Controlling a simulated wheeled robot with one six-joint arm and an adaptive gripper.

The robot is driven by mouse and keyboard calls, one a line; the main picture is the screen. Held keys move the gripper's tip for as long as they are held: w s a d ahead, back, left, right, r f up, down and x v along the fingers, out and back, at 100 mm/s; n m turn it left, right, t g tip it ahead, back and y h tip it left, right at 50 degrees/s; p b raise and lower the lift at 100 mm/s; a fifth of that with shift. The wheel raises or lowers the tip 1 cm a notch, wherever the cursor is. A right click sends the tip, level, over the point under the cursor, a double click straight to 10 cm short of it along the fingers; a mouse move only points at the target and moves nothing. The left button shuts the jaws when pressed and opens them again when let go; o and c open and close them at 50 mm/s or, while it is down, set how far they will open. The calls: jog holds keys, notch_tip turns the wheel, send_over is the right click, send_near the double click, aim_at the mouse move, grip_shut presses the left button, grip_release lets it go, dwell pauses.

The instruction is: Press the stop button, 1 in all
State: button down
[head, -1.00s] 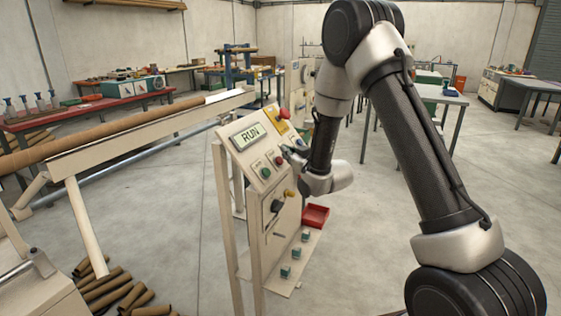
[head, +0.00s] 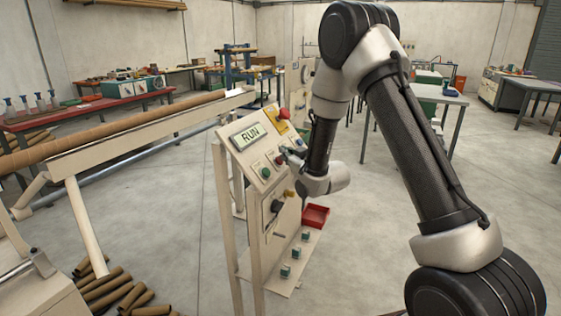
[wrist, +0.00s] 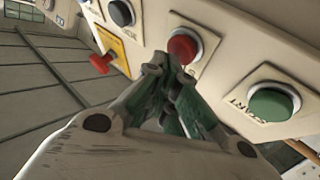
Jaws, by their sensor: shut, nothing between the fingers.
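The red stop button (wrist: 183,47) sits in a metal ring on the control panel, and it also shows in the head view (head: 278,161). My gripper (wrist: 168,72) is shut and empty. Its fingertips point at the red button and overlap its lower left edge in the wrist view. I cannot tell whether they touch it. In the head view my gripper (head: 290,154) is right beside the panel. The display (head: 250,135) reads RUN. The green START button (wrist: 271,103) is to the right of the red one.
A black button (wrist: 121,12) is at upper left in the wrist view. A red mushroom button (wrist: 102,62) stands out from a yellow plate (wrist: 110,45). A red bin (head: 316,215) sits on the stand's base. The winder's cardboard tube (head: 100,132) runs at left.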

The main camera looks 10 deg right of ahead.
jog(key=shift+w+a+f, duration=0.15)
jog(key=shift+a+f, duration=0.1)
dwell(0.5)
jog(key=shift+d+r, duration=0.1)
jog(key=shift+s+d+r, duration=0.35)
jog(key=shift+d+r, duration=0.05)
jog(key=shift+r, duration=0.05)
dwell(0.4)
jog(key=shift+s+d+r, duration=0.6)
jog(key=shift+d+r, duration=0.2)
jog(key=shift+s+d+r, duration=0.55)
jog(key=shift+d+r, duration=0.2)
jog(key=shift+r, duration=0.05)
